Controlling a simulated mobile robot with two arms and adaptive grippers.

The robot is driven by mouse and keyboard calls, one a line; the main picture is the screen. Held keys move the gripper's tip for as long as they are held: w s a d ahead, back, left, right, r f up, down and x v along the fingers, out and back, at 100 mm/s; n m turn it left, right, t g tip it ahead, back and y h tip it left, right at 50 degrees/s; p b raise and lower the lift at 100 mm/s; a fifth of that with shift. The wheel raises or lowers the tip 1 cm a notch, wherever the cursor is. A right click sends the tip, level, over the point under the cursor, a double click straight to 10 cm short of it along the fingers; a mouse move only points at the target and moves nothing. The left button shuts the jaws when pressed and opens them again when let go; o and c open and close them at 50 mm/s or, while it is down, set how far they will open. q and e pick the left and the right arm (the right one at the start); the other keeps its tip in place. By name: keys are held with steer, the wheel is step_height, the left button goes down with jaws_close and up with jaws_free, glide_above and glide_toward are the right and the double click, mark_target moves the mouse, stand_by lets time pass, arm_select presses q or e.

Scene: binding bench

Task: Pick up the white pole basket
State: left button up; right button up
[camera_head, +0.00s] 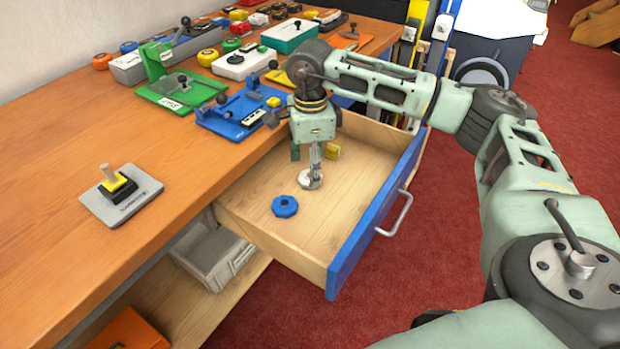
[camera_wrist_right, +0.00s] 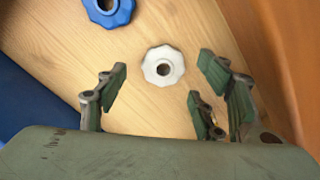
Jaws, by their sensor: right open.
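The white pole basket is a small faceted white ring with a dark centre hole. It lies flat on the wooden floor of the open drawer, in the right wrist view (camera_wrist_right: 163,65) just beyond my fingers. In the head view the white pole basket (camera_head: 310,181) is partly hidden behind my right gripper (camera_head: 315,160). My right gripper points down into the drawer above it. In the right wrist view its fingers (camera_wrist_right: 160,88) are spread apart with nothing between them. My left gripper is not in view.
A similar blue ring (camera_head: 285,206) lies in the drawer nearby. A yellow item (camera_head: 332,152) is farther back in it. The drawer (camera_head: 345,262) has a blue front and wooden walls around the ring. Fixtures and tools crowd the bench top (camera_head: 60,200); a grey bin (camera_head: 212,256) sits below.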

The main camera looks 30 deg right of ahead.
mark_target(304, 177)
steer(key=shift+f, duration=1.45)
steer(key=shift+c, duration=0.5)
steer(key=c, duration=0.9)
